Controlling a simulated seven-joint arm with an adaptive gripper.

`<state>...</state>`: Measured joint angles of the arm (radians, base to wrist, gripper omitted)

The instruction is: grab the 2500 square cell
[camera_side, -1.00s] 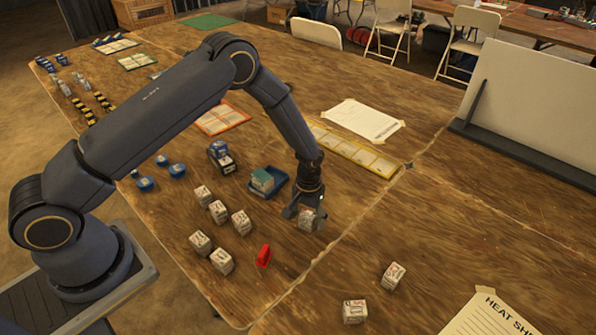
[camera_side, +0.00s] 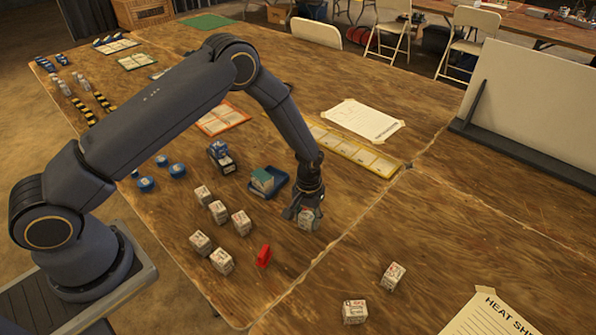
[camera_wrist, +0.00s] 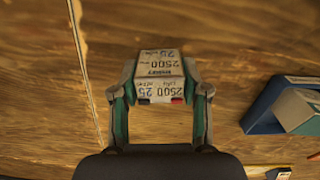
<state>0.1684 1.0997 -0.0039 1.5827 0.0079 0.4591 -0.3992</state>
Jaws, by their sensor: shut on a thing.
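The 2500 square cell is a white block with black print (camera_wrist: 159,77), and "2500" and "25" are readable on it in the wrist view. My gripper (camera_wrist: 160,98) is shut on it, with one finger against each side. In the side view the cell (camera_side: 306,219) is between the fingertips of my gripper (camera_side: 304,213), at or just above the wooden table; I cannot tell if it touches the wood.
Several similar white cells (camera_side: 241,223) stand to the left, with a red piece (camera_side: 263,256) near them. Two more cells (camera_side: 393,276) stand at the front right. A blue tray (camera_side: 284,186) holding a teal block (camera_side: 263,180) is close behind my gripper. A yellow-edged strip (camera_side: 350,150) lies beyond.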

